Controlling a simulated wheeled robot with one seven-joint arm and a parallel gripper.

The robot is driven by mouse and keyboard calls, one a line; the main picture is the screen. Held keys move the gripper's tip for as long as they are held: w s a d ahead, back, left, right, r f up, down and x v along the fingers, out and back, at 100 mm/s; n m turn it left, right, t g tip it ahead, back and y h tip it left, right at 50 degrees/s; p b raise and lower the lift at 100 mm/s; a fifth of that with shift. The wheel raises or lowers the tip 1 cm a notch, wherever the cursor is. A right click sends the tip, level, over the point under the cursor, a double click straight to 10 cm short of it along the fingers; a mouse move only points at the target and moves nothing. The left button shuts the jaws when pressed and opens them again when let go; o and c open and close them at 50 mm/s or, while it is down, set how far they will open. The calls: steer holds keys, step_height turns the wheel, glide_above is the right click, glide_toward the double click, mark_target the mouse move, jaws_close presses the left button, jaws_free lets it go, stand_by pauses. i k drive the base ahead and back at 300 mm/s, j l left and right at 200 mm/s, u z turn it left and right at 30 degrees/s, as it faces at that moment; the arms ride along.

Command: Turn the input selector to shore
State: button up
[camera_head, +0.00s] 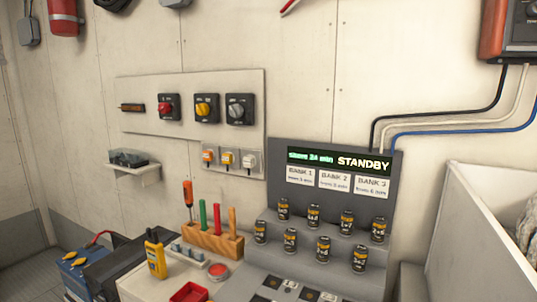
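A pale wall panel carries three rotary knobs on dark square plates: a red knob (166,107), a yellow knob (205,109) and a grey knob (238,109). Their labels and position marks are too small to read, so I cannot tell which is the input selector or which setting each points to. The panel (140,122) also has a small dark orange-marked strip at its left and several small switches with orange or yellow parts below. My gripper is not in view.
A grey display unit (276,160) reading STANDBY, with several batteries on its steps, stands right of the panel. A wooden rack (205,237) of tools, a yellow handheld meter (155,254) and a red tray (188,292) are below. A small shelf (135,172) juts from the wall. A white bin (480,220) is right.

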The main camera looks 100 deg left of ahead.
mark_target(236, 111)
steer(key=u, duration=2.9)
